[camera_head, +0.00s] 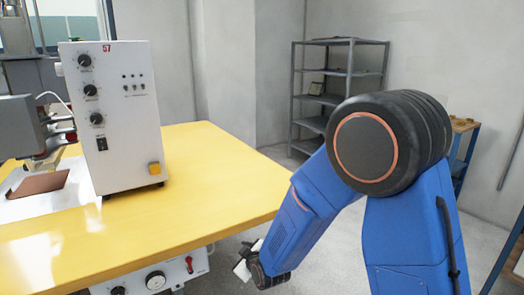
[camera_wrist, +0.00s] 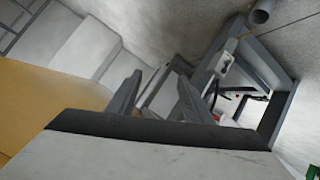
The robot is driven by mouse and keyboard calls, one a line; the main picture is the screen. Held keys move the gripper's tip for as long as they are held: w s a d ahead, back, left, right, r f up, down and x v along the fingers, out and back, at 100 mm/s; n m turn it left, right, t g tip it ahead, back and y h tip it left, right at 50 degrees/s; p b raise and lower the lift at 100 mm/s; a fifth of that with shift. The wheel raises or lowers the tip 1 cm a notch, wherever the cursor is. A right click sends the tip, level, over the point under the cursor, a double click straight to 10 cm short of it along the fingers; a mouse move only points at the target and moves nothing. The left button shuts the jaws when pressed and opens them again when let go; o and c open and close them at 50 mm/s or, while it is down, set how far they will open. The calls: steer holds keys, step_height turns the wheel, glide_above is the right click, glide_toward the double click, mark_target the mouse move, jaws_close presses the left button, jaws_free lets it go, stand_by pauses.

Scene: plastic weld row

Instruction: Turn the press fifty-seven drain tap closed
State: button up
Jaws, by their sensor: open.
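The press control box (camera_head: 112,120), marked 57, stands on a yellow table (camera_head: 215,170) at the left. Below the table edge is a white panel with dials, and at its right end a small red lever (camera_head: 189,264) that looks like the tap handle; how far it is turned is too small to tell. My gripper (camera_head: 243,262) is low beside the table, right of the red lever and apart from it. In the wrist view my gripper (camera_wrist: 160,80) is open with nothing between its fingers. A small red part (camera_wrist: 216,117) shows partly hidden behind the right finger.
A grey shelf rack (camera_head: 340,85) stands against the back wall. A bench with blue legs (camera_head: 466,140) is at the right. Grey frame bars (camera_wrist: 265,65) rise close beyond my fingers in the wrist view.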

steer(key=s+d+r+m+g+h, duration=0.1)
steer(key=s+d+r+m, duration=0.2)
steer(key=s+d+r, duration=0.55)
steer(key=s+d+r+m+g+h, duration=0.15)
steer(key=d+r, duration=0.35)
steer(key=d, duration=0.8)
steer(key=s+d+r+m+g+h, duration=0.1)
steer(key=s+d+r+m, duration=0.1)
steer(key=s+d, duration=0.3)
steer(key=s+d+r+m+g+h, duration=0.1)
steer(key=s+d, duration=0.4)
steer(key=s, duration=0.6)
steer(key=s+d+r+m+g+h, duration=0.1)
steer(key=s+d+m, duration=0.3)
steer(key=s, duration=0.4)
steer(key=shift+s+d+r, duration=0.15)
steer(key=shift+d+r, duration=0.6)
steer(key=shift+r, duration=0.05)
